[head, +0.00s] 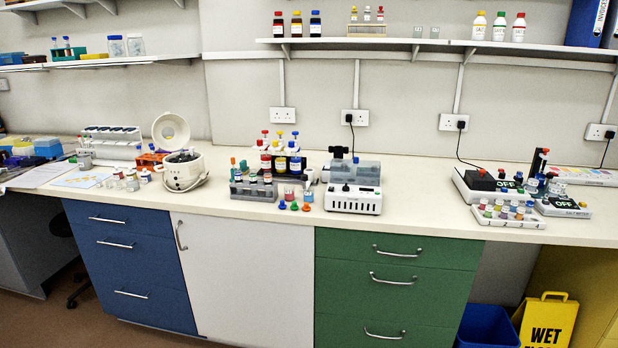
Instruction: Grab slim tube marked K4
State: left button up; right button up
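No label reading K4 can be made out at this distance, so I cannot tell which tube it is. Small tubes stand in a grey rack (254,193) near the middle of the bench. Several small capped vials stand in a white tray (508,219) at the right front. A blue tube rack (553,189) with dark tubes stands behind that tray. An orange rack (148,161) with small tubes stands left of the open centrifuge (185,172). Neither of my grippers shows in the head view.
The white bench (425,200) has a clear stretch between the heater unit (353,198) and the right-hand instruments. Bottles with coloured caps (280,158) stand behind the grey rack. Loose coloured caps (294,206) lie in front. Shelves hang above. A wet floor sign (546,322) stands below right.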

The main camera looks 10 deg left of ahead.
aim_at(153, 148)
jog(key=i+j, duration=0.25)
jog(key=j, duration=0.4)
jog(key=i+j, duration=0.2)
jog(key=j, duration=0.45)
jog(key=i+j, duration=0.25)
jog(key=j, duration=0.4)
jog(key=i+j, duration=0.25)
jog(key=j, duration=0.4)
jog(key=i+j, duration=0.2)
jog(key=j, duration=0.45)
jog(key=i+j, duration=0.25)
jog(key=j, duration=0.45)
jog(key=i+j, duration=0.25)
jog(key=j, duration=0.4)
jog(key=i+j, duration=0.25)
jog(key=j, duration=0.4)
